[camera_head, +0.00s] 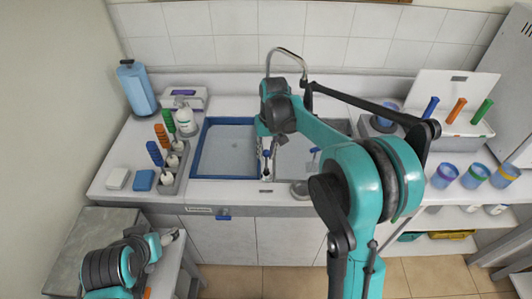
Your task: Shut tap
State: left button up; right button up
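The tap is a curved metal spout (287,53) rising behind the sink at the back of the counter. Its lower part is hidden behind my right arm, and I cannot make out its handle. My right gripper (268,140) is at the far end of the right arm, over the strip between the two basins and in front of the tap. Its fingers are too small and covered to tell their state or any contact. My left gripper (170,236) is low at the left, in front of the counter and away from the tap; its fingers are unclear.
The left basin (228,148) is blue-rimmed. A rack of colored-handled items (168,178), a sponge (144,180) and a blue bottle (137,88) stand left. Colored tubes (456,110) and cups (475,175) are at right. My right arm covers much of the right basin.

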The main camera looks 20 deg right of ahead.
jog(key=o, duration=0.3)
jog(key=shift+d, duration=0.1)
jog(key=shift+o, duration=0.2)
notch_tip(320, 180, up, 12)
jog(key=shift+s+d, duration=0.15)
jog(key=shift+d, duration=0.3)
jog(key=s+f+t+b, duration=0.1)
jog(key=s+f+t, duration=0.1)
jog(key=s, duration=0.5)
jog(key=s+f+t, duration=0.2)
jog(key=s+f, duration=0.3)
jog(key=s, duration=0.3)
jog(key=s+f+t+h+b, duration=0.1)
jog(key=s+f, duration=0.3)
jog(key=s, duration=0.4)
jog(key=shift+t+b, duration=0.35)
jog(key=shift+t, duration=0.45)
